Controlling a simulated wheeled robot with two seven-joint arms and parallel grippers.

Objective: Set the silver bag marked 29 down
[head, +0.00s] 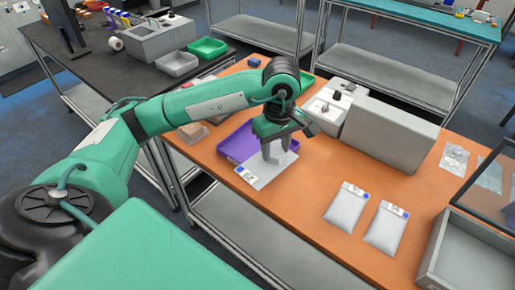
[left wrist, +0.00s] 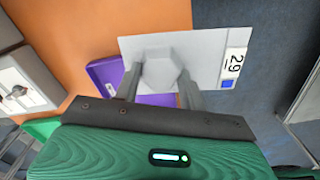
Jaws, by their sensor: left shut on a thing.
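The silver bag marked 29 (head: 264,178) is at the front edge of the orange table, beside the purple tray and partly covering it in the head view. My left gripper (head: 278,156) points down and is shut on the bag's middle. In the left wrist view the bag (left wrist: 205,50) shows flat, with a raised bulge between the fingers (left wrist: 160,78) and its 29 label at the right. There the label end reaches past the table edge. I cannot tell whether the bag touches the table. My right gripper is not in view.
The purple tray (head: 232,148) lies behind the bag. Two other silver bags (head: 346,210) (head: 385,230) lie to the right on the orange table (head: 300,205). A grey-white machine (head: 385,140) stands behind. A grey bin (head: 470,255) is at the right. Bare table lies between bag 29 and the two bags.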

